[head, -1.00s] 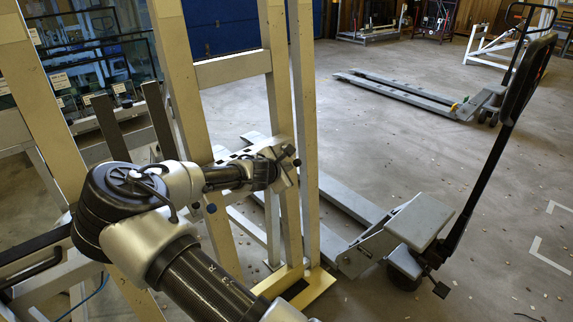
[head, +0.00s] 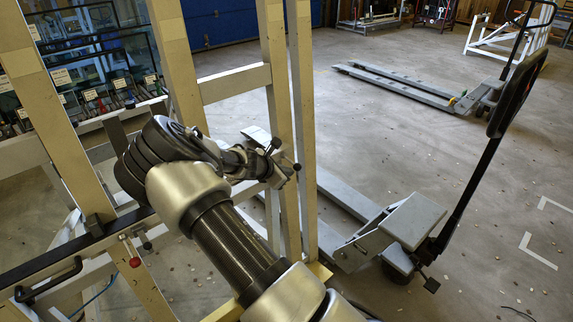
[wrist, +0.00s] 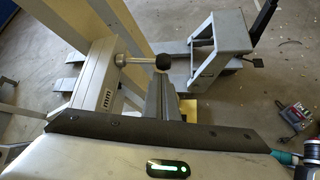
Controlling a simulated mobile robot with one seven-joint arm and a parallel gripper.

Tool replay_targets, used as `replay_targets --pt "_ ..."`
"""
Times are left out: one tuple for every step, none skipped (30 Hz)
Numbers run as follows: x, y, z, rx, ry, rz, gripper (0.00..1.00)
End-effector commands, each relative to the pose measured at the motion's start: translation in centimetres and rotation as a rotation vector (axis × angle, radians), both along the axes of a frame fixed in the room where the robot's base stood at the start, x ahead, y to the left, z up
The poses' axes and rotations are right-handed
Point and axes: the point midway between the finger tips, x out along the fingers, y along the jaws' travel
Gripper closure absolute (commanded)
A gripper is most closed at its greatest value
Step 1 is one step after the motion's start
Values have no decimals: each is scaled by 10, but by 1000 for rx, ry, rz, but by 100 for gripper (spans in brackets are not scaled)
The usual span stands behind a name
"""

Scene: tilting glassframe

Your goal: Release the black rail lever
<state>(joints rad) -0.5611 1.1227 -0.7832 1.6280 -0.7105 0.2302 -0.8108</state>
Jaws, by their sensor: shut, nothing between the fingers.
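In the head view, black knobs (head: 275,144) show at the upright of the frame, close beyond my wrist. My gripper (wrist: 160,92) is shut and empty, its dark fingers just below the black ball in the wrist view. I cannot tell whether they touch it. In the head view my gripper (head: 262,163) is small and partly merges with the fittings behind it.
The pale frame's uprights (head: 280,90) stand close around my arm. A grey pallet truck (head: 405,225) stands right of the frame.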

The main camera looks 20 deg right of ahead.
Motion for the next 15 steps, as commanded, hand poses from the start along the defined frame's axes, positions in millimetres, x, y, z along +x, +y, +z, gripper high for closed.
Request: replay_targets --pt "-1 -3 10 -6 1 -3 100" --pt "-1 -3 11 -6 1 -3 100" --pt "0 -3 13 -6 0 -3 100" --pt "0 -3 14 -6 0 -3 100" --pt "0 -3 16 -6 1 -2 100" --pt "1 -4 19 -11 20 -6 100" --pt "1 -4 21 -17 40 -7 100" --pt "2 -4 24 -24 61 -7 100" --pt "2 -4 26 -34 91 -6 100" --pt "2 -4 28 -42 115 -7 100" --pt "3 -4 30 -51 139 -7 100" --pt "3 -4 32 -64 174 -7 100" --pt "4 -4 34 -73 201 -8 100" --pt "4 -3 35 -83 227 -6 100" --pt "4 -3 36 -95 261 -5 100"
